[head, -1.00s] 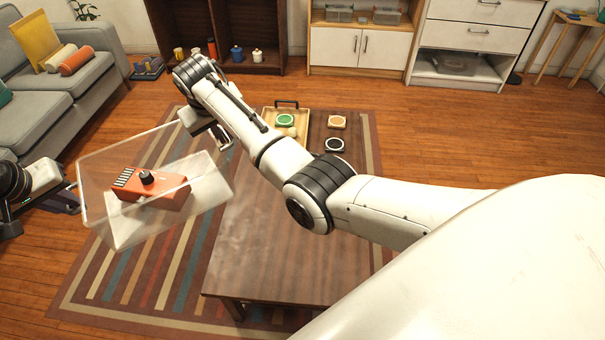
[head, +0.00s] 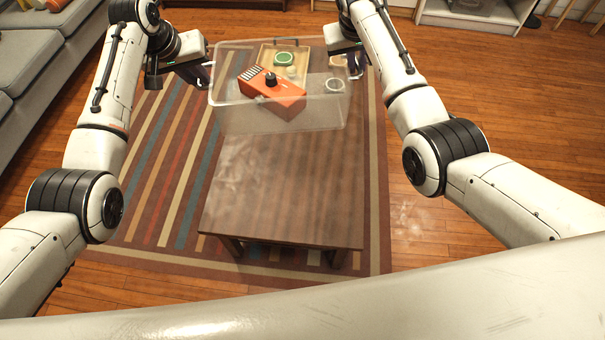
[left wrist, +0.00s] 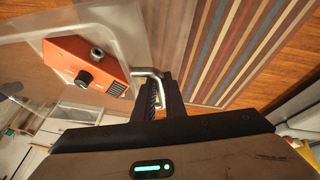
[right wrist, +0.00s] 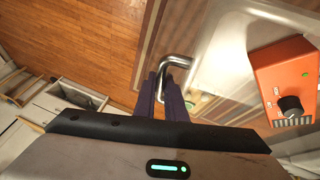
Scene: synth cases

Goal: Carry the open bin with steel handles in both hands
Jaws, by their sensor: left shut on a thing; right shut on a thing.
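The open bin (head: 238,118) is clear plastic and looks roughly level in the head view, in front of the far part of the wooden table. An orange box with a black knob (head: 282,98) lies inside it; it also shows in both wrist views. My left gripper (head: 206,74) is shut on the bin's left steel handle (left wrist: 146,74). My right gripper (head: 352,62) is shut on the right steel handle (right wrist: 178,61). The head view does not show clearly how high the bin is above the table.
The wooden table (head: 285,190) has a bare near half. A wooden tray (head: 265,52) and round items, one green-topped (head: 288,58), show behind or through the bin. A striped rug (head: 150,200) lies under the table. A grey sofa (head: 40,70) stands at left.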

